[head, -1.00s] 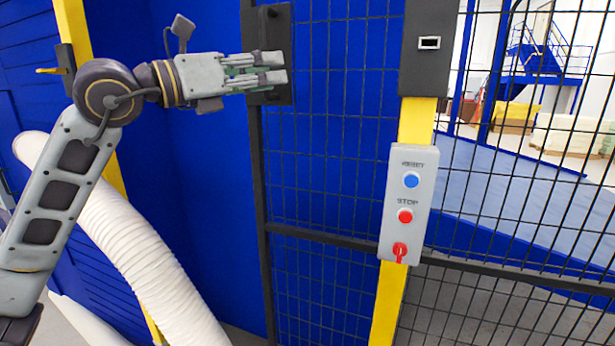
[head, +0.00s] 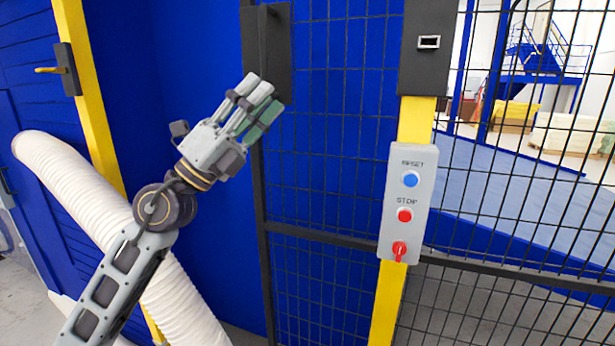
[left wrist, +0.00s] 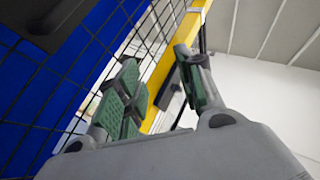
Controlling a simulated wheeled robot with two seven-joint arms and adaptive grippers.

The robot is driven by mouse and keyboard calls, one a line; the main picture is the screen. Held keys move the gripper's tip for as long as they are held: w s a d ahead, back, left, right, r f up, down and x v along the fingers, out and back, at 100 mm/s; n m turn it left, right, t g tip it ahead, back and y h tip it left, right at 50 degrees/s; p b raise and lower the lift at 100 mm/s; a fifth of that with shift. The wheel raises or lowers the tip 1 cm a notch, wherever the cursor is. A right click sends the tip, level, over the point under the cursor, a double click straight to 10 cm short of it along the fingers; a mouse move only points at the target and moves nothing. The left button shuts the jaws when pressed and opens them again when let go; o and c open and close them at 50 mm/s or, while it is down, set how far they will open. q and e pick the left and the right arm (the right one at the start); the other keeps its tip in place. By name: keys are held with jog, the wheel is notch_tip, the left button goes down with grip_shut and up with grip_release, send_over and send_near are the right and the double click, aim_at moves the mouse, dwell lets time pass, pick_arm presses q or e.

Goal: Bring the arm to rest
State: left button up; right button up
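My left gripper (head: 260,96) is raised in front of the blue panel and the mesh gate, at the left of the head view, its fingers pointing up and to the right. In the left wrist view the green-padded fingers (left wrist: 160,74) stand apart with nothing held between them. My left arm rises from the bottom left. My right gripper is in neither view.
A grey control box (head: 409,204) with a blue button, a red button and a red switch is on the yellow post (head: 385,305). A white ribbed hose (head: 95,215) passes behind my arm. Black mesh fencing (head: 335,180) spans the middle and right. A yellow-handled door (head: 68,70) is at left.

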pick_arm(q)
jog(key=w+a+f+n+t+y, duration=0.3)
jog(key=a+f+n+t+y, duration=0.4)
jog(key=n+y, duration=0.5)
jog(key=w+a+f+n+t+y, duration=0.45)
jog(key=f+n+y, duration=0.5)
jog(key=n, duration=0.55)
jog(key=s+a+f+n+g+y, duration=0.2)
jog(key=a+f+n+g+y, duration=0.15)
jog(key=f, duration=0.85)
jog(key=s+a+f+n+g+y, duration=0.1)
jog(key=a+f+n+g+y, duration=0.3)
jog(key=f, duration=0.8)
jog(key=s+d+f+g+h, duration=0.25)
jog(key=s+f+g, duration=0.45)
jog(key=s+f, duration=0.5)
jog(key=s+d+f+g+h, duration=0.2)
jog(key=s+f+g+h, duration=0.3)
jog(key=s+f, duration=0.75)
notch_tip(320, 180, down, 33)
jog(key=s+g+y, duration=0.2)
jog(key=s+a+f, duration=0.3)
jog(key=s+f, duration=0.7)
jog(key=s, duration=0.1)
jog(key=s+a+f+g, duration=0.1)
jog(key=s+a+f, duration=0.3)
jog(key=s+f, duration=0.6)
jog(key=shift+s+g, duration=0.3)
jog(key=shift+s, duration=0.05)
